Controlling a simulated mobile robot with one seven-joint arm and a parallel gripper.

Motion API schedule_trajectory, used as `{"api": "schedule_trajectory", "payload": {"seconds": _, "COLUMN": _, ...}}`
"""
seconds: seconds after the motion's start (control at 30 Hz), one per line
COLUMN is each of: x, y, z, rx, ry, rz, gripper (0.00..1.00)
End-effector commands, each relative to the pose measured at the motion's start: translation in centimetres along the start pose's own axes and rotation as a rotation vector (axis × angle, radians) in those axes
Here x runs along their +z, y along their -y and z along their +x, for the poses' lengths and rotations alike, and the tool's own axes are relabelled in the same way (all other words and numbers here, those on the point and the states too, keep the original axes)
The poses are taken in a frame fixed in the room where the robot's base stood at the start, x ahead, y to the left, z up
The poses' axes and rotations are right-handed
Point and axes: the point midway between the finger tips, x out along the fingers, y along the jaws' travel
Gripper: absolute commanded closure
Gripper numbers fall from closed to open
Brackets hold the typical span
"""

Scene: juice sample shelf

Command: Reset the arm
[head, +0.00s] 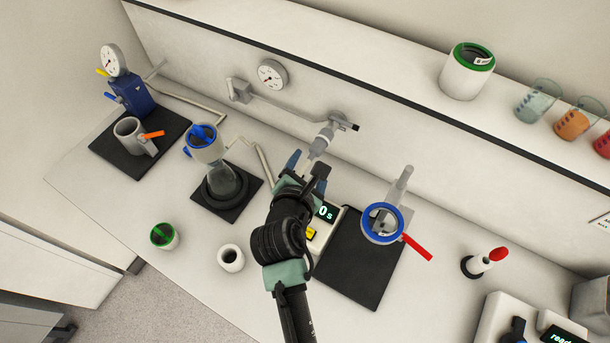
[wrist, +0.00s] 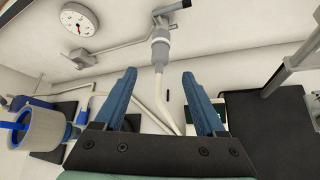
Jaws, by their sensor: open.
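My gripper (head: 308,168) is stretched out over the bench in the head view, in front of the back wall. Its two blue fingers stand apart with nothing between them; the wrist view shows the same open gap (wrist: 163,105). A grey wall nozzle (head: 322,140) with a pale tube lies just beyond the fingertips. In the wrist view the nozzle (wrist: 161,48) shows ahead of the gap, and I cannot tell how far off it is. My arm partly covers a timer with a green display (head: 327,211).
A blue-ringed device (head: 382,222) with a red handle stands right of my gripper. A blue-topped vessel (head: 204,143) stands left. A white cup (head: 231,258) and a green-rimmed cup (head: 163,236) are at the front. A shelf holds a green-lidded jar (head: 467,72) and beakers.

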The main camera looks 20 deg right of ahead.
Motion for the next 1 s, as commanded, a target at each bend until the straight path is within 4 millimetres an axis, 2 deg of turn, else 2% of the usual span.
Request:
{"api": "schedule_trajectory", "payload": {"seconds": 0.1, "x": -0.1, "y": 0.0, "z": -1.8, "rx": 0.002, "ry": 0.000, "rz": -0.001, "gripper": 0.27}}
{"api": "schedule_trajectory", "payload": {"seconds": 0.3, "x": -0.1, "y": 0.0, "z": -3.7, "rx": 0.001, "ry": 0.000, "rz": -0.002, "gripper": 0.27}}
{"api": "schedule_trajectory", "payload": {"seconds": 0.73, "x": 0.1, "y": -0.2, "z": -4.3, "rx": 0.006, "ry": 0.003, "rz": 0.008, "gripper": 0.27}}
{"api": "schedule_trajectory", "payload": {"seconds": 0.87, "x": 2.7, "y": -4.1, "z": -4.8, "rx": 0.114, "ry": 0.033, "rz": 0.212, "gripper": 0.27}}
{"api": "schedule_trajectory", "payload": {"seconds": 0.97, "x": 6.2, "y": -9.1, "z": -6.3, "rx": 0.273, "ry": 0.043, "rz": 0.496, "gripper": 0.27}}
{"api": "schedule_trajectory", "payload": {"seconds": 1.0, "x": 7.9, "y": -11.3, "z": -7.3, "rx": 0.351, "ry": 0.034, "rz": 0.624, "gripper": 0.27}}
